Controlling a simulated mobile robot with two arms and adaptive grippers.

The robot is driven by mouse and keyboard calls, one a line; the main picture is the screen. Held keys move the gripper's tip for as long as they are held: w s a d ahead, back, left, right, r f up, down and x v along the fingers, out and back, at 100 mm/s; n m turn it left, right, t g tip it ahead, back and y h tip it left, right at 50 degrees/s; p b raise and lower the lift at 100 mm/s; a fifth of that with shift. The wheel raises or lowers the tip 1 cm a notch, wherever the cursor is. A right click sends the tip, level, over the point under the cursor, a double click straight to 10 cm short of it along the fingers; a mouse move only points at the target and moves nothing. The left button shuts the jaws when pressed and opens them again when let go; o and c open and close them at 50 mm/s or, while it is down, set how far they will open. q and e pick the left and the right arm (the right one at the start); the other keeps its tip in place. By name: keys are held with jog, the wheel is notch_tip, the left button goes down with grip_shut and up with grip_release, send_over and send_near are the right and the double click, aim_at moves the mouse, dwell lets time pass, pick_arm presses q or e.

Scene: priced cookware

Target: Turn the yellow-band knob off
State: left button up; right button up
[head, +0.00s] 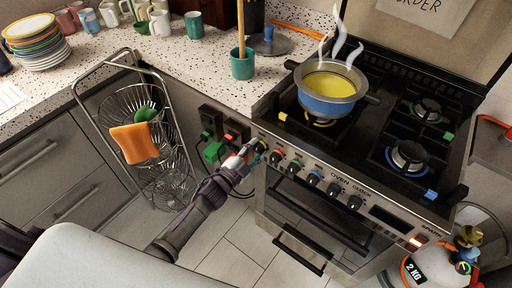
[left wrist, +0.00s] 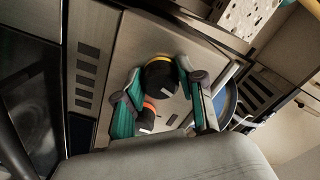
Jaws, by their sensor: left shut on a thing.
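The yellow-band knob (left wrist: 162,72) is black with a yellow ring and sits at the left end of the stove's front panel. My left gripper (head: 252,150) reaches it from the left in the head view and mostly covers it there. In the left wrist view, the teal fingers of the left gripper (left wrist: 160,85) are shut on this knob, one on each side. A knob with an orange-red band (left wrist: 149,108) sits close beside it, near one finger. My right gripper is not in view.
More knobs (head: 312,178) line the panel to the right. A steaming blue pot (head: 328,102) stands on a burner with a yellow tag (head: 282,116). Another burner (head: 408,154) shows blue. A wire rack (head: 178,150) with an orange cloth (head: 134,142) stands left. A gas bottle (head: 430,268) stands right.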

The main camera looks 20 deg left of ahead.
pick_arm(q)
jog(key=shift+f+n, duration=0.1)
jog(key=shift+n, duration=1.5)
jog(key=shift+p, duration=0.3)
jog(key=o, duration=0.9)
jog(key=shift+c, duration=0.2)
jog(key=v, duration=1.2)
